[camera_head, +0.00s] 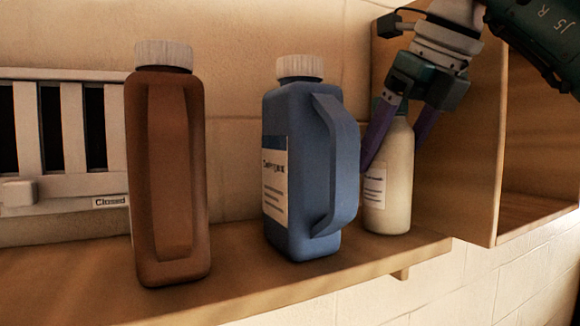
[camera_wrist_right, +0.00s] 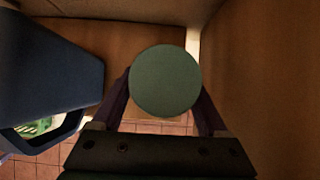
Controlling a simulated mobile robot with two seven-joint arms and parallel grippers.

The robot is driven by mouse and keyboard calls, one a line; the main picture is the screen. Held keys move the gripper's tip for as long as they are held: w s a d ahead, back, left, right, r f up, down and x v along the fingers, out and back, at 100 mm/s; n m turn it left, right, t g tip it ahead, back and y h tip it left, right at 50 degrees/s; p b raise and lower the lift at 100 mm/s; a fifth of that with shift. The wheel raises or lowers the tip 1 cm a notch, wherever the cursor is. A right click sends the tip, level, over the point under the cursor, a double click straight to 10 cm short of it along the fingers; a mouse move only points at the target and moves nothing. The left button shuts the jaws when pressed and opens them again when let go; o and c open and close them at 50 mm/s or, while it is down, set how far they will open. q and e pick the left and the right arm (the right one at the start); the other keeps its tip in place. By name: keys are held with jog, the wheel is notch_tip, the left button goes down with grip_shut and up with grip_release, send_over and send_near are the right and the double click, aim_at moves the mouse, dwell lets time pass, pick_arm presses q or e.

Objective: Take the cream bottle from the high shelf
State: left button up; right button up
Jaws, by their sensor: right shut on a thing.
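The cream bottle (camera_head: 398,178) stands upright at the right end of the high shelf (camera_head: 240,278), with a label on its front. My right gripper (camera_head: 392,150) comes down from above and is shut on the cream bottle, one finger on each side below the cap. In the right wrist view, the bottle's round green cap (camera_wrist_right: 166,80) sits between the two fingers and hides the body below it. The bottle's base appears to rest on the shelf. My left gripper is not in view.
A blue jug (camera_head: 300,160) with a handle stands just left of the bottle, and a brown jug (camera_head: 168,170) farther left. A wooden box cabinet (camera_head: 480,160) stands close on the right. A white slatted vent (camera_head: 60,140) is on the wall.

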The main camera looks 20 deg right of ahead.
grip_shut()
